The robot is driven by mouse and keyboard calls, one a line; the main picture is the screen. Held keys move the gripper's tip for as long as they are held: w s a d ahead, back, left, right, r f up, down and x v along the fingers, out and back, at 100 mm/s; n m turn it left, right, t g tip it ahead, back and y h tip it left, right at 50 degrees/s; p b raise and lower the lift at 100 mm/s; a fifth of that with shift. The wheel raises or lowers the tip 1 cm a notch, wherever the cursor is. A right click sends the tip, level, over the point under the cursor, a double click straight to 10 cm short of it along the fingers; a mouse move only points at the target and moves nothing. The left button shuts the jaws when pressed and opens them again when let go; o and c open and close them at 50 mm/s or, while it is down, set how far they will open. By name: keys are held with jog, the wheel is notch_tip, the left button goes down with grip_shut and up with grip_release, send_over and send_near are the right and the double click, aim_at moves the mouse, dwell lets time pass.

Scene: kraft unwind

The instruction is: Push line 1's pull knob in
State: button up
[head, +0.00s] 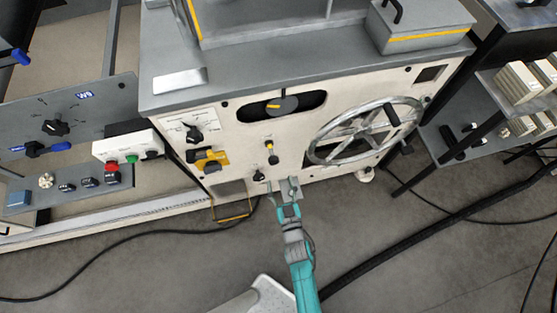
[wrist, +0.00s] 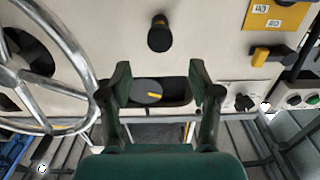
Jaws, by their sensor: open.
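A black pull knob with a brass-yellow part (head: 271,152) stands out from the cream cabinet front, below the slot with the dial. In the wrist view a dark round knob (wrist: 160,36) shows above the fingertips, and it appears to be the same one. I cannot read a line 1 label. My gripper (head: 283,187) is in front of the lower cabinet, below the knob in the head view. In the wrist view its two fingers (wrist: 160,76) are spread, with nothing held between them. They look apart from the knob.
A spoked handwheel (head: 366,132) is right of the knob. A slot holds a grey dial (head: 283,105) with a yellow mark. A smaller black knob (head: 258,175) sits lower left. A yellow-plated switch (head: 208,160) is further left. A black cable (head: 420,222) crosses the floor.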

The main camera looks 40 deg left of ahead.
aim_at(274, 163)
jog(key=x, duration=0.9)
jog(key=shift+w+a, duration=0.15)
grip_shut()
